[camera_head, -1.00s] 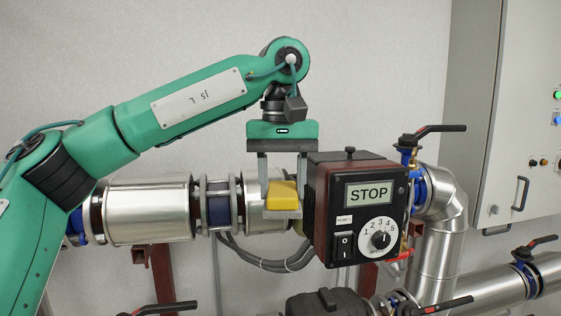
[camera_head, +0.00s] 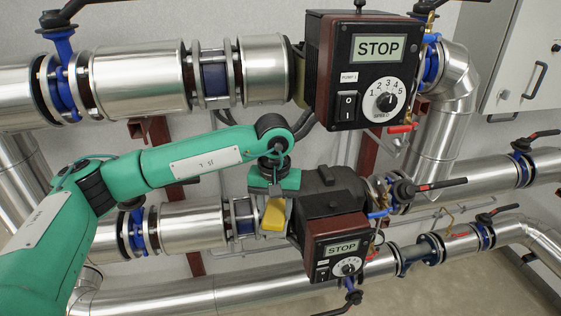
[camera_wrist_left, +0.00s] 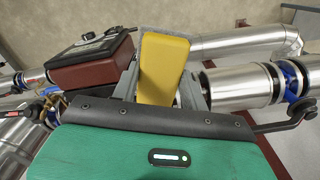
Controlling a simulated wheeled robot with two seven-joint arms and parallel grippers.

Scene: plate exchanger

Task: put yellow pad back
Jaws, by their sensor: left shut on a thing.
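The yellow pad (camera_head: 273,215) is a yellow block with a grey backing. My left gripper (camera_head: 272,213) is shut on it, beside the lower pump and its black and dark red control box (camera_head: 337,248), which reads STOP. In the left wrist view the yellow pad (camera_wrist_left: 163,68) stands between the two grey fingers (camera_wrist_left: 160,88), and the control box (camera_wrist_left: 92,58) is to its left. I cannot tell whether the pad touches the pump or pipe behind it. My right gripper is not in view.
The upper pump's control box (camera_head: 357,75) also reads STOP. Steel pipes with blue valves run across the wall. A valve with a black lever (camera_head: 428,188) is right of the lower pump. A grey cabinet (camera_head: 515,70) stands at upper right.

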